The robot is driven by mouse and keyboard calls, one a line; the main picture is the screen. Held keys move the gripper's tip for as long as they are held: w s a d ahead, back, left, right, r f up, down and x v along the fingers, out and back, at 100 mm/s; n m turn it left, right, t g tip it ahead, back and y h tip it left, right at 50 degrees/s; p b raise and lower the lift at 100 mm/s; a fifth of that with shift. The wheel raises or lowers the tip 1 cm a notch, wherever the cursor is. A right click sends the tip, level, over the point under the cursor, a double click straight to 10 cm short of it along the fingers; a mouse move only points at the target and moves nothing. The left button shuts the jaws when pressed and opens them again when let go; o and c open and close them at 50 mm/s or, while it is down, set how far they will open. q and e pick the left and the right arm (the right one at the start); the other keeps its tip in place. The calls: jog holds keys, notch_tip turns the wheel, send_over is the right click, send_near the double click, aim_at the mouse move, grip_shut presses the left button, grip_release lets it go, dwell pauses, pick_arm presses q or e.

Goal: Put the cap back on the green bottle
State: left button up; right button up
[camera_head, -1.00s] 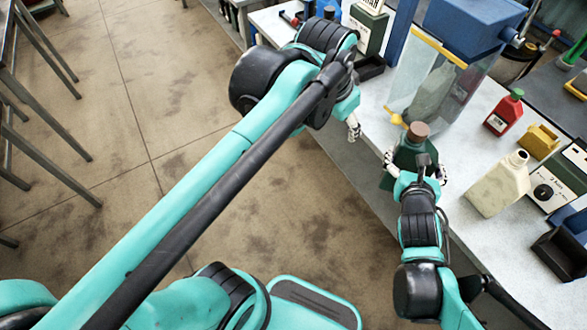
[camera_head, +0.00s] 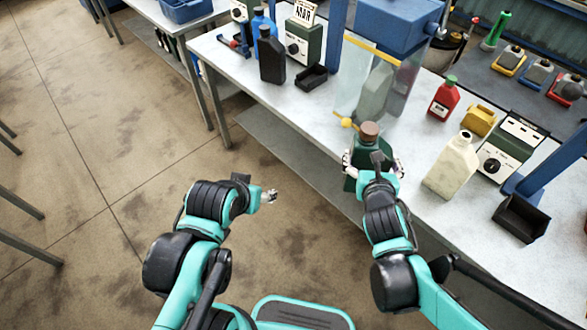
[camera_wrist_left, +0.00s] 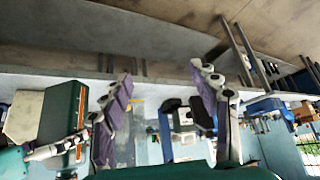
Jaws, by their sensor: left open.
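The green bottle (camera_head: 360,184) stands upright at the front edge of the white table in the head view. A brown cap (camera_head: 370,131) sits on top of its neck; how firmly it is seated I cannot tell. My right gripper (camera_head: 373,165) has its fingers around the bottle's two sides. My left gripper (camera_head: 265,194) is open and empty, left of the bottle and over the floor, apart from the table. In the left wrist view its two fingers (camera_wrist_left: 162,105) are spread with nothing between them.
A cream jug (camera_head: 452,167) and a red bottle (camera_head: 444,99) stand right of the green bottle. A black bottle (camera_head: 272,68) stands farther left.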

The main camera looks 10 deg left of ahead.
jog(key=w+d+f+m+h, duration=0.2)
jog(key=w+d+m+h, duration=0.2)
jog(key=d, duration=0.5)
jog(key=shift+w+d+h, duration=0.2)
jog(key=shift+h, duration=0.3)
